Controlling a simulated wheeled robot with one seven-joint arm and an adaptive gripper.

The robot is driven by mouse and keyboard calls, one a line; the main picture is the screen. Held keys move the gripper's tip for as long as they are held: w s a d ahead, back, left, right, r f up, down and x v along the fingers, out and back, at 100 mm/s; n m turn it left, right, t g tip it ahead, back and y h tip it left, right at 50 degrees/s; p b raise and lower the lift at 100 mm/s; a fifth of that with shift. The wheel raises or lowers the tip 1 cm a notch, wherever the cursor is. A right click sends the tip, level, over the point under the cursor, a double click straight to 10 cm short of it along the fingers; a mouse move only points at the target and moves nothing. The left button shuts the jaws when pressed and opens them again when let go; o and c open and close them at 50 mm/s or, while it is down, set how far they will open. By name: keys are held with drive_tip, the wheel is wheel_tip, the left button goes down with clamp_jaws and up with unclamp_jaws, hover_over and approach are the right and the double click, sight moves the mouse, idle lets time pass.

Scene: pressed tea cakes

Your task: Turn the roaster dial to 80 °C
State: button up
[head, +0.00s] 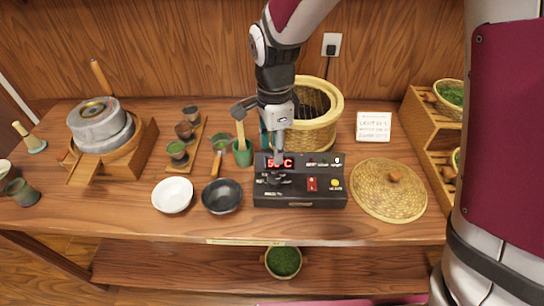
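The roaster control box (325,199) is black and stands at the front of the wooden table in the head view. Its red lit display (287,163) starts with a 5 and ends in C; the middle is partly covered, so the exact number is unsure. A red switch (312,184) and a yellow button (335,184) are on the box's right half. My gripper (275,176) points down over the left half of the box, just below the display. The dial is not clearly visible there, and contact cannot be told. The fingers are too small and dark to tell if they are open.
A round woven basket (333,105) stands right behind the box. A woven lid (412,201) lies at its right. A white bowl (172,195) and a black bowl (221,196) sit at its left. A green cup (243,156) with tools is close to my arm.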

sight(274, 179)
wheel_tip(274, 179, down, 11)
drive_tip(key=shift+f, duration=0.1)
idle(0.3)
drive_tip(key=c, duration=0.9)
